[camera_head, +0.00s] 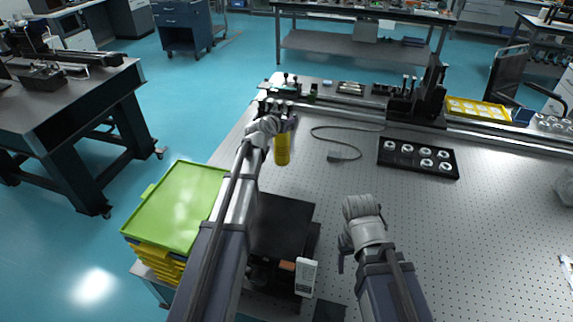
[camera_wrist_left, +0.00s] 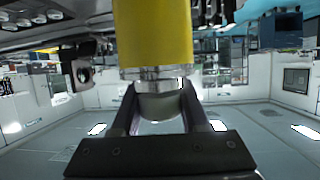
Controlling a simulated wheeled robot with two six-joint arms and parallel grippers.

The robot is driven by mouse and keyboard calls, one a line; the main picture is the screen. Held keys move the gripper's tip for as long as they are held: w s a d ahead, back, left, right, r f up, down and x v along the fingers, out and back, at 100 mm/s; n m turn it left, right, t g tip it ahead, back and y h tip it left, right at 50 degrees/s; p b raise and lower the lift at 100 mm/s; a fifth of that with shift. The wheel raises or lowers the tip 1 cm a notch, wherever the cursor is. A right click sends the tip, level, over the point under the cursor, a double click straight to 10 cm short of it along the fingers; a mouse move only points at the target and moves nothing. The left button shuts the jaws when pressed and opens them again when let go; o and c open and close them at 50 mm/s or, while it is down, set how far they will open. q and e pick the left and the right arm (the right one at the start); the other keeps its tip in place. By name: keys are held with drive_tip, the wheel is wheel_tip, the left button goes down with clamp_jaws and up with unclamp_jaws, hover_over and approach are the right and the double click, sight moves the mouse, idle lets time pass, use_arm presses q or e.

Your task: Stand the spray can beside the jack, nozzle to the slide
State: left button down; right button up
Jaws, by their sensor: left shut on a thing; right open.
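The spray can (camera_head: 282,149) has a yellow body and hangs upright below my left gripper (camera_head: 284,122), near the table's left side. In the left wrist view, the can's yellow body (camera_wrist_left: 153,32) shows with a silver collar, and the fingers (camera_wrist_left: 157,115) are shut on its grey top. I cannot tell which way the nozzle faces. A black square-topped unit (camera_head: 283,222), which looks like the jack, stands nearer, partly behind my left arm. A long rail with a black upright carriage (camera_head: 430,95), possibly the slide, runs along the back. My right gripper (camera_head: 345,252) is open and empty.
A black tray (camera_head: 418,171) of white round parts and a grey cable with a plug (camera_head: 343,155) lie on the perforated table (camera_head: 500,220). A yellow tray (camera_head: 478,109) sits at the back. Green-topped yellow crates (camera_head: 178,200) stand left. The centre-right table is clear.

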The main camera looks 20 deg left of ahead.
use_arm(q)
drive_tip(key=w+a+y, duration=0.1)
drive_tip(key=w+a, duration=0.1)
drive_tip(key=w, duration=0.3)
wheel_tip(320, 180, down, 6)
drive_tip(key=b, duration=0.6)
drive_tip(key=shift+a+n, duration=0.15)
drive_tip(key=shift+n, duration=0.25)
use_arm(e)
wheel_tip(320, 180, down, 6)
drive_tip(key=shift+f, duration=0.1)
use_arm(q)
drive_tip(key=shift+f, duration=0.1)
wheel_tip(320, 180, down, 4)
drive_tip(key=b, duration=0.4)
drive_tip(key=shift+w+r, duration=0.1)
drive_tip(key=shift+r, duration=0.15)
use_arm(e)
wheel_tip(320, 180, down, 4)
drive_tip(key=shift+r, duration=0.2)
use_arm(q)
drive_tip(key=shift+f, duration=0.15)
use_arm(e)
drive_tip(key=shift+f, duration=0.2)
use_arm(q)
drive_tip(key=shift+c, duration=2.1)
unclamp_jaws()
use_arm(e)
drive_tip(key=shift+r, duration=0.2)
